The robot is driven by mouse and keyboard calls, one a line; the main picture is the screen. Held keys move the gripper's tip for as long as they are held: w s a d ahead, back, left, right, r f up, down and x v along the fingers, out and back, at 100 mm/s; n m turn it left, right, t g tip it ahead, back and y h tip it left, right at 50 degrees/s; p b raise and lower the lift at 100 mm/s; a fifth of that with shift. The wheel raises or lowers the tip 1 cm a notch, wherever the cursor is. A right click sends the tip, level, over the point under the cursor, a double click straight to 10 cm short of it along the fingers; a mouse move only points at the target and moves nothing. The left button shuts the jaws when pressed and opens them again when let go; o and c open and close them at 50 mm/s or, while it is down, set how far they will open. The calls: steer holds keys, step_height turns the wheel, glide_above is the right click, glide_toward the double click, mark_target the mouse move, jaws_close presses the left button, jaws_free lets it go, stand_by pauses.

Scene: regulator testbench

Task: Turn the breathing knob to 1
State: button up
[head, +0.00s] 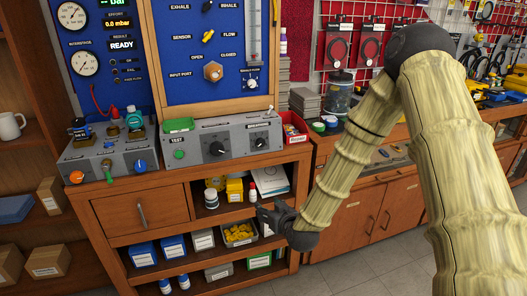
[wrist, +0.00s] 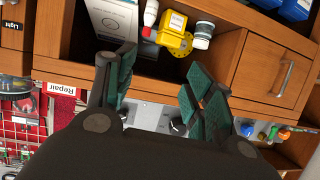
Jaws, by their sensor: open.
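A grey control box (head: 235,134) on the wooden bench carries two black knobs, a left knob (head: 217,148) and a right knob (head: 260,143). A dark label sits above the right knob, too small to read, so I cannot tell for sure which is the breathing knob. My gripper (head: 266,212) is below and in front of the box, beside the open shelves, apart from both knobs. In the wrist view, which looks upside down, my gripper (wrist: 158,80) has its green-padded fingers spread and empty. Part of the box (wrist: 148,115) and a dark knob (wrist: 178,127) show between them.
A green button (head: 179,154) sits left of the knobs. A second grey box (head: 110,155) with coloured knobs stands further left. A red bin (head: 294,127) borders the box on the right. Shelves below hold bottles and a yellow flanged part (wrist: 176,38). The floor (head: 385,268) is clear.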

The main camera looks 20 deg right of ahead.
mark_target(262, 143)
steer(key=w+d+r+t+h+b, duration=0.1)
steer(key=w+d+r+t, duration=0.1)
steer(key=w+r, duration=0.35)
steer(key=w+d+r+t, duration=0.2)
steer(key=r, duration=0.7)
steer(key=w, duration=1)
steer(key=shift+w+a+p, duration=0.25)
steer(key=shift+w+p, duration=0.1)
steer(key=shift+p, duration=0.05)
steer(key=c, duration=1)
